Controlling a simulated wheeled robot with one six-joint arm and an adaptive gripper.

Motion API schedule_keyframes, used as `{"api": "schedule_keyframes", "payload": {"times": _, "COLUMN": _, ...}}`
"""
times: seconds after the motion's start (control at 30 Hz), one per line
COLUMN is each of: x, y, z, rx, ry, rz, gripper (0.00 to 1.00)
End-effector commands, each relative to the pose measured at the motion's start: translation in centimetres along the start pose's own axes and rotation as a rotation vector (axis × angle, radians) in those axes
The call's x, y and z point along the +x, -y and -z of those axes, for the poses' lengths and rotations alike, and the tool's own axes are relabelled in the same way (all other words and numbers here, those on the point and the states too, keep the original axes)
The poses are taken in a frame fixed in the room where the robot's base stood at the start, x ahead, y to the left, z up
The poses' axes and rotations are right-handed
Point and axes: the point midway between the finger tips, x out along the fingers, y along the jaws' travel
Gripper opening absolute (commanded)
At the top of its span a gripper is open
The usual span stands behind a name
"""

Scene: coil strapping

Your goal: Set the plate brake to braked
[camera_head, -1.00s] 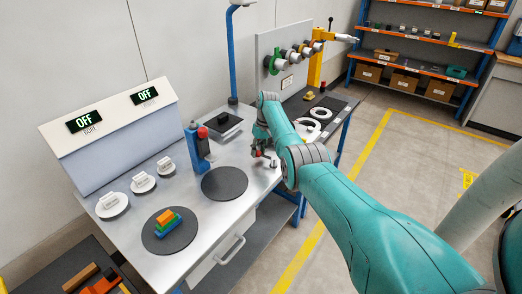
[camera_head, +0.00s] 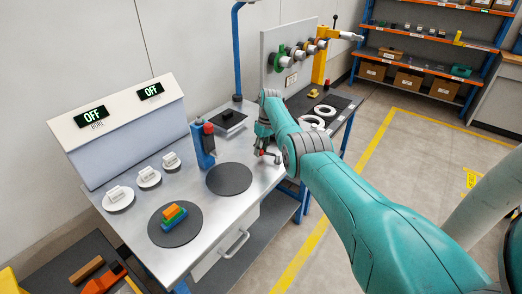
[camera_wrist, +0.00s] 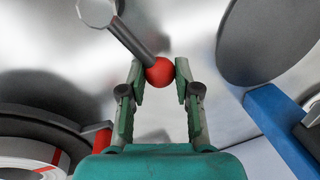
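A lever with a red ball knob (camera_wrist: 159,71) and a grey shaft (camera_wrist: 133,38) runs up-left to a round grey hub (camera_wrist: 97,12) in the wrist view; I take it to be the plate brake. My gripper (camera_wrist: 159,70) has its fingertips on either side of the knob, drawn in close and seemingly touching it. In the head view, my gripper (camera_head: 265,155) is low over the table's front part, right of a dark round plate (camera_head: 229,179). The knob is small and partly covered there. No brake marking is readable.
A blue post (camera_head: 202,146) with a red top stands left of my gripper. White rings (camera_head: 312,122) lie to the right on a dark surface. A panel with OFF displays (camera_head: 90,117), white knobs (camera_head: 148,176) and a disc (camera_head: 163,235) bearing coloured blocks are farther left.

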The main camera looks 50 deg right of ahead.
Motion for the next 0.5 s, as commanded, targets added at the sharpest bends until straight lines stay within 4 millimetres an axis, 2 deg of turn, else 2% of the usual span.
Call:
{"api": "schedule_keyframes", "payload": {"times": 0.03, "x": 0.15, "y": 0.13, "z": -0.07, "rx": -0.001, "ry": 0.004, "rz": 0.003, "gripper": 0.37}}
{"api": "schedule_keyframes", "payload": {"times": 0.1, "x": 0.14, "y": 0.13, "z": -0.06, "rx": -0.001, "ry": 0.004, "rz": 0.003, "gripper": 0.54}}
{"api": "schedule_keyframes", "payload": {"times": 0.13, "x": 0.13, "y": 0.13, "z": -0.06, "rx": -0.001, "ry": 0.003, "rz": 0.003, "gripper": 0.57}}
{"api": "schedule_keyframes", "payload": {"times": 0.5, "x": -0.36, "y": 0.03, "z": -0.01, "rx": 0.001, "ry": 0.001, "rz": 0.001, "gripper": 0.57}}
